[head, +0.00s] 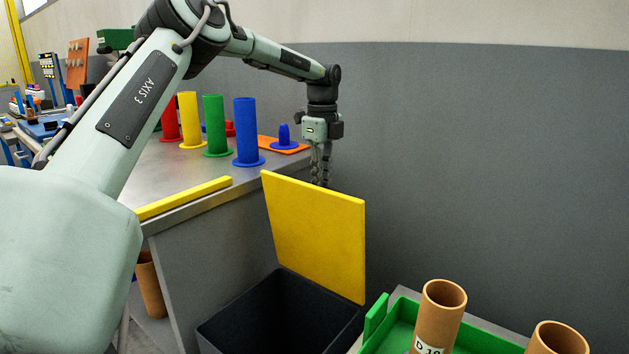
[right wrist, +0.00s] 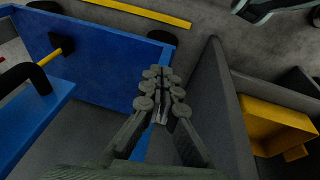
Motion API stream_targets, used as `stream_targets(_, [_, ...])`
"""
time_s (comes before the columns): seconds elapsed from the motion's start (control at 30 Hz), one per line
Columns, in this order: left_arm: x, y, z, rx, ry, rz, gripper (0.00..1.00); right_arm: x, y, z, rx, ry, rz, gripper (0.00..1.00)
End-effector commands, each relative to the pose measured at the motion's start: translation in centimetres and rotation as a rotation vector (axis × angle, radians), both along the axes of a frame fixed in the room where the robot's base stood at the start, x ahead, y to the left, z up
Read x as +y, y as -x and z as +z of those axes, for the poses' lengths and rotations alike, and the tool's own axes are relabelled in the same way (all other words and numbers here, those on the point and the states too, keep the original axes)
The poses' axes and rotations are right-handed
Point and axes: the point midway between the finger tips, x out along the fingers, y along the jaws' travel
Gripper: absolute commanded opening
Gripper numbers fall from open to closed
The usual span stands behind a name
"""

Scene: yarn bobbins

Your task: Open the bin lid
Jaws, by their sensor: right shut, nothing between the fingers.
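The yellow bin lid (head: 315,240) stands raised, close to upright, in the head view. Its lower edge meets the far rim of the dark bin (head: 235,325), whose mouth is uncovered; the bin's front is cut off by the frame. My left gripper (head: 321,165) points down at the lid's top edge, on the far side of the lid. Its fingertips are partly hidden by the lid, so I cannot tell whether they touch it or are parted. My right gripper (right wrist: 162,97) shows only in the right wrist view, with its fingers together and empty.
A grey table (head: 200,190) left of the bin holds red, yellow, green and blue bobbins (head: 246,130). A green tray (head: 375,325) with brown tubes (head: 440,315) stands at the right. The right wrist view shows a blue panel (right wrist: 110,60) and a yellow box (right wrist: 275,125) beside my gripper.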

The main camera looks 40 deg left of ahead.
Motion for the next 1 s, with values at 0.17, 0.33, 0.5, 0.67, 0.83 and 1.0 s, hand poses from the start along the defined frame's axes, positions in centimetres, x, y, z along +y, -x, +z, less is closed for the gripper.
stream_targets(0.17, [-0.05,-0.21,-0.4,0.006,0.002,0.0,0.0,0.04,-0.01,-0.3,-0.001,-0.002,0.0,0.0])
stream_targets(0.33, [-0.06,-0.19,-0.43,0.007,0.002,0.0,0.0,0.05,-0.01,-0.32,-0.001,-0.002,0.0,0.0])
stream_targets(0.5, [-0.07,-0.15,-0.45,0.008,0.002,0.0,0.17,0.06,-0.01,-0.32,-0.001,-0.002,0.001,0.0])
stream_targets(0.67, [-0.03,-0.18,-0.3,0.006,0.002,0.0,0.33,0.07,-0.01,-0.3,-0.001,-0.002,0.001,0.0])
stream_targets(0.83, [-0.01,-0.21,-0.19,0.004,0.0,0.0,0.33,0.08,-0.02,-0.27,-0.001,-0.002,0.001,0.0])
stream_targets(1.0, [0.0,-0.27,0.43,0.003,-0.001,0.0,0.33,-0.08,0.06,-0.26,0.002,0.0,-0.001,0.0])
